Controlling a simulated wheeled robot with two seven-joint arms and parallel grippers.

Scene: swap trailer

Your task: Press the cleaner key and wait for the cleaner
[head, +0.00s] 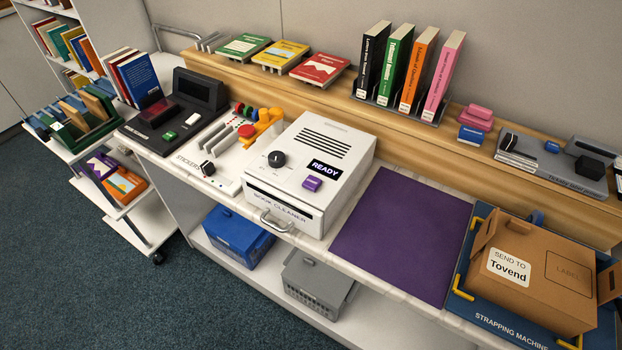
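The book cleaner (345,143) is a white box on the counter, left of the purple mat. A raised purple key (312,183) sits on its sloped top, with small lettering that I cannot read surely. A dark display (325,169) beside the key reads READY. A black dial (276,159) is to the left, and slots run across the back of the top. A drawer front with a metal handle (276,222) faces the counter's front edge; it looks shut, and its inside is hidden. Neither of my grippers is in view, and nothing covers the key.
A bare purple mat (405,235) lies right of the cleaner. Further right a cardboard box (535,272) stands on the blue strapping machine (500,318). A white sticker station (217,160) is close on the left. Several upright books (405,70) stand on the ledge behind.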

